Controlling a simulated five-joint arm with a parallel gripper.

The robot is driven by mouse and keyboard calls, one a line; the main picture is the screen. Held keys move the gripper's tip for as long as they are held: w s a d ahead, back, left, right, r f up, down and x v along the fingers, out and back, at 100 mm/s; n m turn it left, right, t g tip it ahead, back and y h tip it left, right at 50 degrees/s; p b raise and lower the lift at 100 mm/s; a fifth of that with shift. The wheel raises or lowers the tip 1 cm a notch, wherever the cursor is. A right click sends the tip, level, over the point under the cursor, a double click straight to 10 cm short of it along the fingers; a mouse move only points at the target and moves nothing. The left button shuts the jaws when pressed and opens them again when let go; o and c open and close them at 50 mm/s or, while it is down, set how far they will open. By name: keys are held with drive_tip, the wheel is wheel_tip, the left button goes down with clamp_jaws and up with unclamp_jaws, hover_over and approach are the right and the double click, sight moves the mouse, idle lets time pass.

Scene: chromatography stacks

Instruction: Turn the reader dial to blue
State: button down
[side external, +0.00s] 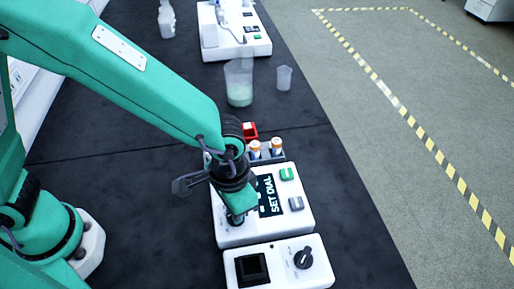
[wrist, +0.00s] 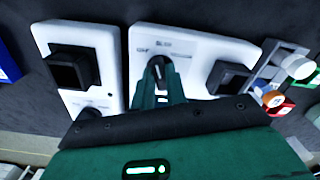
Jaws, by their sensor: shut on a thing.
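The reader is a white box (side external: 300,216) with a dark display reading "SET DIAL". In the wrist view the reader (wrist: 205,48) shows a black dial (wrist: 157,70) on its face, with small markings partly readable above it. My gripper (wrist: 160,88) is shut on the dial, its teal fingers at the dial's sides. In the side view my gripper (side external: 236,217) points down onto the reader's left part, and my wrist hides the dial. The dial's exact pointer direction is hard to tell.
A second white device (side external: 313,276) with a black knob and a black square well stands close in front. Orange-capped vials (side external: 276,147) and a red item (side external: 250,131) stand behind the reader. A beaker (side external: 239,84) and a small cup (side external: 284,78) stand further back.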

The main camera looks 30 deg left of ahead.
drive_tip(key=m, duration=0.4)
idle(0.4)
drive_tip(key=c, duration=1.4)
unclamp_jaws()
drive_tip(key=shift+c, duration=0.2)
drive_tip(key=shift+r, duration=0.2)
drive_tip(key=shift+r, duration=3.8)
drive_tip(key=shift+a, duration=0.1)
